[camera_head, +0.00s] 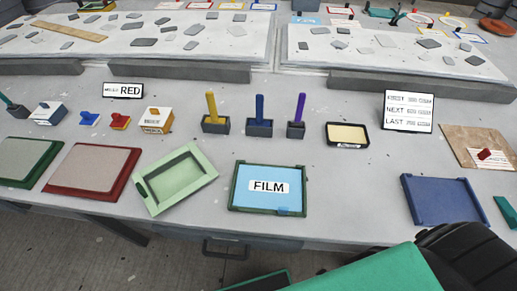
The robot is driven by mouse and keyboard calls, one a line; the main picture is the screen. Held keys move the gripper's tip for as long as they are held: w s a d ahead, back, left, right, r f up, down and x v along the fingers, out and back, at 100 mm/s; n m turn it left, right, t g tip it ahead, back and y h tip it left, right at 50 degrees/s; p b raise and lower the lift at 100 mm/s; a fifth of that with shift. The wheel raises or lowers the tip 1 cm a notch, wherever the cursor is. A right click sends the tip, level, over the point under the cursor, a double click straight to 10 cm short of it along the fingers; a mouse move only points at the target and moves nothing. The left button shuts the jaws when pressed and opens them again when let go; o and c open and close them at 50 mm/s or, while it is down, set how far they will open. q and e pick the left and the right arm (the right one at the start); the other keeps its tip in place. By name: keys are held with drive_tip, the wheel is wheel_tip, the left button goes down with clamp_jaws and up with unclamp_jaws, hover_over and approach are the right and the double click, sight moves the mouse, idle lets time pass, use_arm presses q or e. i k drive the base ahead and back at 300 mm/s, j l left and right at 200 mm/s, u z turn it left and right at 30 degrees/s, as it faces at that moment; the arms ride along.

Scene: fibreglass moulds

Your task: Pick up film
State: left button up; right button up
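The film is a light blue sheet with a white label reading FILM (268,187). It lies in a shallow dark green frame (233,206) near the front edge of the table, just right of centre. A small blue tab shows at its lower right. Nothing covers the film. I see no fingertips of my left or right gripper in this view. Large teal and black shapes fill the bottom and lower right, and I cannot tell what they are.
A pale green mould (203,178) sits close left of the film, and a red-framed panel (64,191) is further left. A blue tray (438,200) is to the right. Pots with upright handles (260,127) stand behind. Bare table (350,190) lies between film and blue tray.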

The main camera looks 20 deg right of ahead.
sight(280, 189)
drive_tip(key=k+l+z, duration=0.4)
drive_tip(key=k+l, duration=0.15)
drive_tip(key=l, duration=0.15)
drive_tip(key=k+l+z, duration=0.15)
drive_tip(key=l, duration=0.25)
drive_tip(key=k+l+z, duration=0.2)
drive_tip(key=k+l, duration=0.15)
